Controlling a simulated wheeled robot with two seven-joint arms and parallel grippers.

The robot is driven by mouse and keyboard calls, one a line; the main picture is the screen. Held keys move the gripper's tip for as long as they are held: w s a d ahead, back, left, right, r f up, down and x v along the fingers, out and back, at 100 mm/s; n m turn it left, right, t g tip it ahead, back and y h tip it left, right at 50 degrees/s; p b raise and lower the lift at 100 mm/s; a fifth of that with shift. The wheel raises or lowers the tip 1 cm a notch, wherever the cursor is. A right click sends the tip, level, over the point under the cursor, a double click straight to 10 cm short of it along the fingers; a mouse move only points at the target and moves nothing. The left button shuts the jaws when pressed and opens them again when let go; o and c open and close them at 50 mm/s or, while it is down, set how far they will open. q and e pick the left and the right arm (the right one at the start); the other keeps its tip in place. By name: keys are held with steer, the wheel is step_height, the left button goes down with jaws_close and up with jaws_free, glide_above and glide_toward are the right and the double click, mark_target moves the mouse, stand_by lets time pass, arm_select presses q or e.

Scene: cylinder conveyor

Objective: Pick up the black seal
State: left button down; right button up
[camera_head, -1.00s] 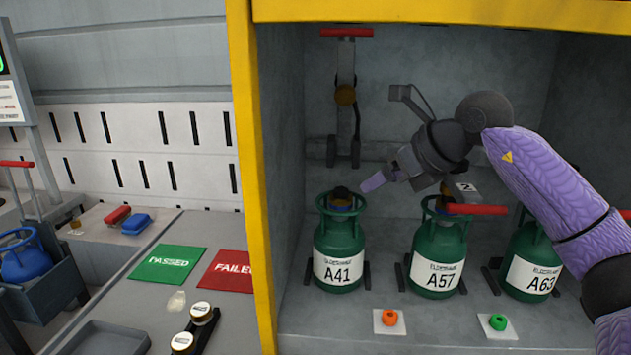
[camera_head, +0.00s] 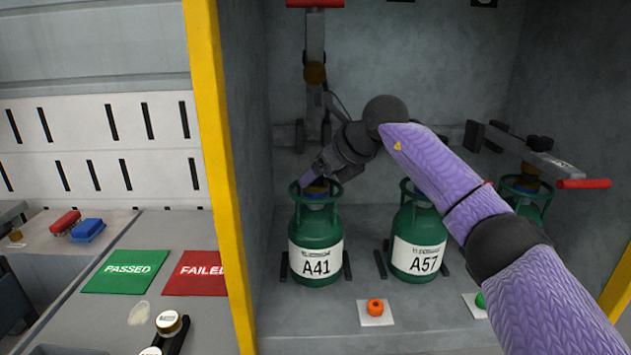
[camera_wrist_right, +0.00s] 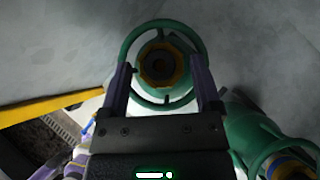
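The green cylinder A41 (camera_head: 316,237) stands upright at the left of the cabinet. In the right wrist view, its green collar (camera_wrist_right: 129,45) surrounds a yellow-rimmed valve with a dark ring (camera_wrist_right: 160,65) in its centre, which may be the black seal; I cannot tell for certain. My right gripper (camera_head: 311,178) is just above the A41 valve, in front of the collar's top. In the right wrist view the right gripper (camera_wrist_right: 160,72) is open, with one finger on each side of the valve and nothing held. My left gripper is not in view.
Cylinder A57 (camera_head: 417,243) stands to the right, with a third cylinder partly behind my right arm. The cabinet's yellow post (camera_head: 217,160) rises close on the left.

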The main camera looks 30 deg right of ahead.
jaws_close()
